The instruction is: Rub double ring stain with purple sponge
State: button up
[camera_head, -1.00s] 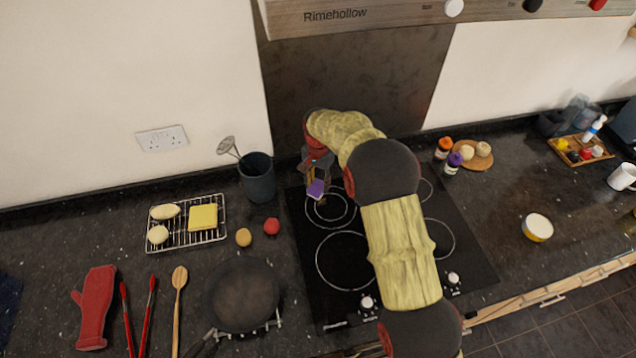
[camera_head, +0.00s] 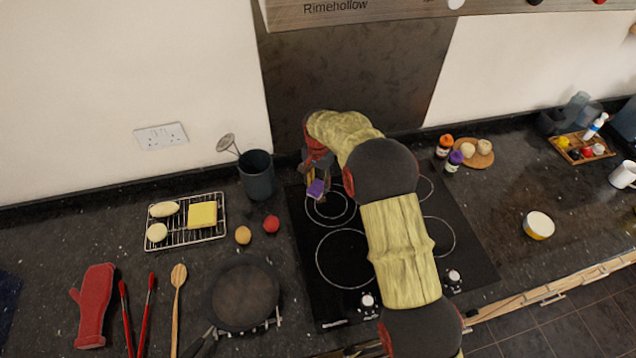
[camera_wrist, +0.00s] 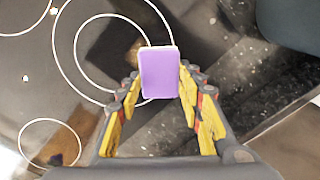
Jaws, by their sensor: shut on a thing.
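The purple sponge (camera_head: 315,189) is a small block with a pale edge; it also shows in the wrist view (camera_wrist: 160,72). My gripper (camera_head: 317,182) is shut on it, with yellow-padded fingers on either side in the wrist view (camera_wrist: 159,80). The double ring (camera_head: 347,214) is a pair of thin white circles at the back left of the black hob. In the wrist view, a brownish patch (camera_wrist: 136,52) shows inside the double ring (camera_wrist: 84,75), partly hidden by the sponge. I cannot tell whether the sponge touches the hob.
A dark utensil pot (camera_head: 257,177) stands left of the hob. A red ball-like item (camera_head: 271,224), a yellowish one (camera_head: 243,235) and a pan (camera_head: 242,296) are nearby. A wire rack (camera_head: 184,239) lies further left. Two bottles (camera_head: 445,146) stand right of the hob.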

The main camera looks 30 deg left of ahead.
jog(key=shift+f, duration=0.25)
jog(key=shift+s+d+r, duration=0.1)
jog(key=shift+s+d, duration=1.2)
jog(key=shift+s, duration=0.25)
jog(key=shift+f+b, duration=0.2)
jog(key=shift+b, duration=0.15)
jog(key=shift+w+a+f, duration=0.15)
jog(key=shift+w+a, duration=1.1)
jog(key=shift+w, duration=0.25)
jog(key=shift+w+a+r, duration=0.1)
jog(key=shift+r, duration=0.5)
jog(key=shift+r+p, duration=1)
jog(key=shift+r, duration=1.45)
